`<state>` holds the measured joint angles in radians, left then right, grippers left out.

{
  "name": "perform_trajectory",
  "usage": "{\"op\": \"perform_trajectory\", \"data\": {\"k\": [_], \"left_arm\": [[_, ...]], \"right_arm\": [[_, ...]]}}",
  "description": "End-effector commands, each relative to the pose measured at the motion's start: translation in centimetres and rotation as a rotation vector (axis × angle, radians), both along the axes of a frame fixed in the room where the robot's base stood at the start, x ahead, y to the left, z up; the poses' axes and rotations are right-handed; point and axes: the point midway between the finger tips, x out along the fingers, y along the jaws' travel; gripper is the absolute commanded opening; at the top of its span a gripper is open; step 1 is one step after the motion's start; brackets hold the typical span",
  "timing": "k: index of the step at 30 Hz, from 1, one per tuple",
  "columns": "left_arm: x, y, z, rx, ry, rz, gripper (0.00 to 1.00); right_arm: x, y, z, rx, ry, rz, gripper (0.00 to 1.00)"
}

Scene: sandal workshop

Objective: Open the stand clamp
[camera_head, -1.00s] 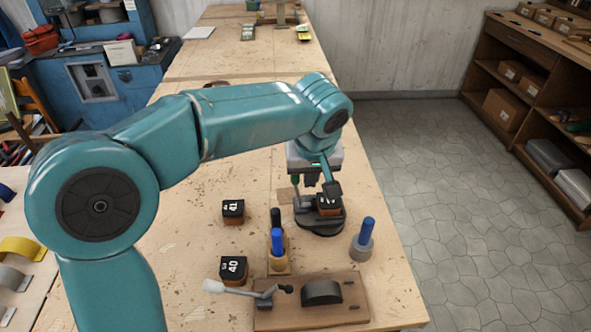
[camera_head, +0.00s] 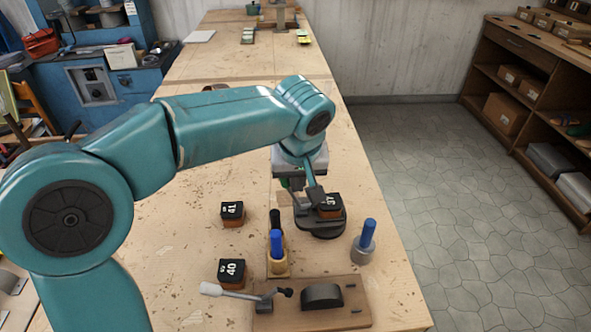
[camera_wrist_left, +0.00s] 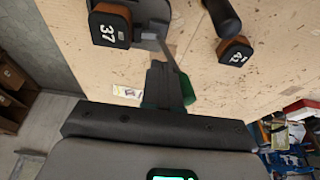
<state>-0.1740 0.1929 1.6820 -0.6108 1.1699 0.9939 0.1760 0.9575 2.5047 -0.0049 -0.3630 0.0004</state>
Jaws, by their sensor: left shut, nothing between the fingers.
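The stand (camera_head: 322,234) is a dark round base on the bench, bearing a brown block with a black top marked 37 (camera_head: 329,203). The block also shows in the left wrist view (camera_wrist_left: 109,28). The stand clamp has a grey bar (camera_head: 314,190) and a green handle (camera_wrist_left: 187,90). My left gripper (camera_wrist_left: 163,84) is shut and empty, right beside the green handle; I cannot tell whether they touch. In the head view my wrist hides much of the clamp, so its position is unclear. My right gripper is out of view.
A wooden fixture (camera_head: 352,316) with a white-handled lever (camera_head: 225,291) lies in front. The bench's right edge is close.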

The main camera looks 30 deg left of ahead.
Motion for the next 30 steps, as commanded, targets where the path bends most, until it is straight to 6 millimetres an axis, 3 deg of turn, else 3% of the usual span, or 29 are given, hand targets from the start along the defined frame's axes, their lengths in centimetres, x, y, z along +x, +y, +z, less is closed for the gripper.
{"op": "perform_trajectory", "data": {"k": [20, 30], "left_arm": [[-1.4, 1.8, -0.6, 0.0, 0.0, 0.0, 0.0], [-1.1, 1.5, 2.5, 0.0, -0.001, 0.0, 0.0]], "right_arm": [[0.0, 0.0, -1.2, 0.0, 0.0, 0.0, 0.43], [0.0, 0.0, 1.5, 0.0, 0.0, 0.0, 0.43]]}}
